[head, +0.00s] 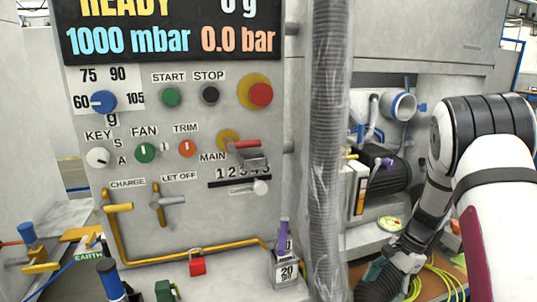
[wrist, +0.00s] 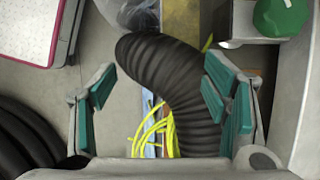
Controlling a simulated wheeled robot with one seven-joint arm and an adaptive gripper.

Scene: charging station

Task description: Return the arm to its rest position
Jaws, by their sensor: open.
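My arm (head: 490,160) comes in from the right edge of the head view and bends down toward the bottom. My gripper (head: 378,284) is low there, just right of the ribbed vertical hose, with its fingertips hard to make out. In the wrist view my gripper (wrist: 158,98) is open, with teal pads on both fingers spread wide. A black ribbed hose (wrist: 172,80) shows between and beyond the fingers, close to the right one. The fingers are not closed on it.
A control panel (head: 205,220) with knobs, levers and a display fills the left. A plastic-wrapped ribbed hose (head: 328,140) stands upright beside my arm. Yellow cables (head: 437,280) lie low at right. A green round object (wrist: 280,16) is at the wrist view's upper right.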

